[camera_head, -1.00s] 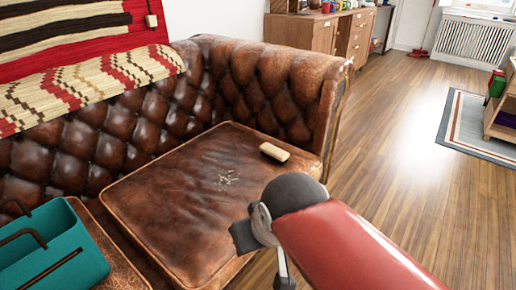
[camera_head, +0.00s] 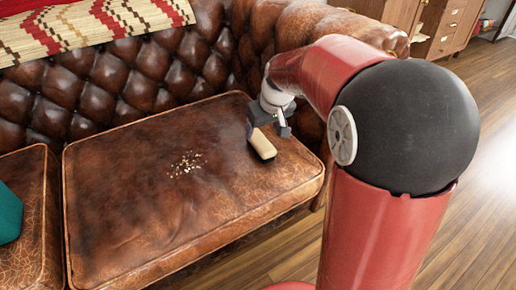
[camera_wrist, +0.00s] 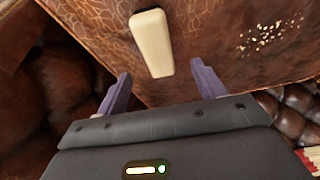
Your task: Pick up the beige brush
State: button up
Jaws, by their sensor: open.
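The beige brush (camera_head: 262,145) lies on the brown leather seat cushion, near its right side by the sofa arm. My gripper (camera_head: 268,125) is right at the brush in the head view and partly covers its far end. In the wrist view the brush (camera_wrist: 152,42) lies ahead of and between the two purple fingers of my gripper (camera_wrist: 160,90), which are spread apart. Its near end reaches about level with the fingertips. I see no finger touching it. The brush's underside is hidden.
The seat cushion (camera_head: 130,200) carries a patch of pale crumbs (camera_head: 187,163) left of the brush. The tufted sofa back and the rolled sofa arm (camera_head: 350,28) rise behind and to the right. A patterned blanket (camera_head: 90,25) covers the backrest.

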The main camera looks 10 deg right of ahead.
aim_at(260, 140)
jog(key=shift+w+d+f, duration=0.1)
jog(key=shift+w+f, duration=0.2)
jog(key=shift+f, duration=0.25)
jog(key=shift+w+d+f, duration=0.1)
jog(key=shift+w+f, duration=0.15)
jog(key=shift+f, duration=0.25)
jog(key=shift+b+x, duration=0.7)
jog(key=shift+x, duration=2.05)
jog(key=shift+s+a, duration=0.1)
jog(key=shift+s, duration=0.05)
jog(key=shift+f+b, duration=0.3)
jog(key=c, duration=1.1)
jog(key=shift+r, duration=0.1)
notch_tip(260, 140, up, 20)
jog(key=p, duration=0.4)
jog(key=shift+r+p, duration=0.2)
jog(key=shift+p, duration=0.2)
